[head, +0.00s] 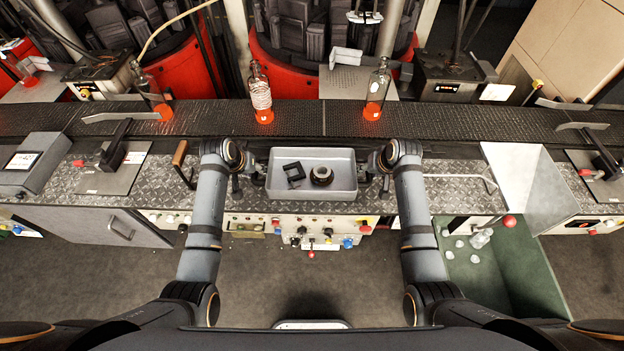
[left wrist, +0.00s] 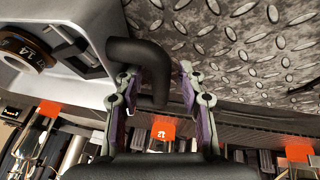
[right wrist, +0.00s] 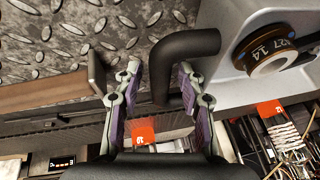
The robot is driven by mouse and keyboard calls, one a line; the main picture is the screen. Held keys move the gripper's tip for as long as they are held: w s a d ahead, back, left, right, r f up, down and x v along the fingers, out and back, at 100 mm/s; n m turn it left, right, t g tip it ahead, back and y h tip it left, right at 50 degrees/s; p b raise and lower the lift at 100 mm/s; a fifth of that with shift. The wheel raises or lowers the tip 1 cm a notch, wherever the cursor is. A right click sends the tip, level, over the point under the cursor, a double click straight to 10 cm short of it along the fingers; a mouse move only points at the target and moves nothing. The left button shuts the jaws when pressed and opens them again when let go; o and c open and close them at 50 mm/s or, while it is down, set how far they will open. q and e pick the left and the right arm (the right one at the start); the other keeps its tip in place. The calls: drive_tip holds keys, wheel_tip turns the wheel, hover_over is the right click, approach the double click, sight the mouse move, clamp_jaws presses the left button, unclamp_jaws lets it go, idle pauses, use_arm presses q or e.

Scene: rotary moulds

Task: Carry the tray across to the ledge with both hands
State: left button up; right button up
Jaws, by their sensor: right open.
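The grey metal tray (head: 312,195) sits level on the diamond-plate surface, in the middle of the head view. It holds a black square frame (head: 294,174) and a dark round ring (head: 321,176). My left gripper (head: 251,171) is at the tray's left side. In the left wrist view, its fingers (left wrist: 160,80) stand apart with the black left handle (left wrist: 146,56) between them. My right gripper (head: 372,171) is at the right side. In the right wrist view, its open fingers (right wrist: 158,80) stand either side of the black right handle (right wrist: 172,50). I cannot tell which surface is the ledge.
The diamond-plate surface (head: 447,200) runs left and right of the tray. Behind it is a dark belt (head: 300,116) with several orange-glowing bottles (head: 375,95). A panel of knobs (head: 300,232) is in front. A green bin (head: 500,265) stands at right.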

use_arm(q)
drive_tip(key=shift+s+a+r, duration=0.1)
drive_tip(key=shift+r, duration=0.3)
use_arm(e)
drive_tip(key=shift+w, duration=0.1)
use_arm(q)
drive_tip(key=v, duration=1.1)
use_arm(e)
drive_tip(key=v, duration=1.2)
use_arm(q)
drive_tip(key=shift+r, duration=0.1)
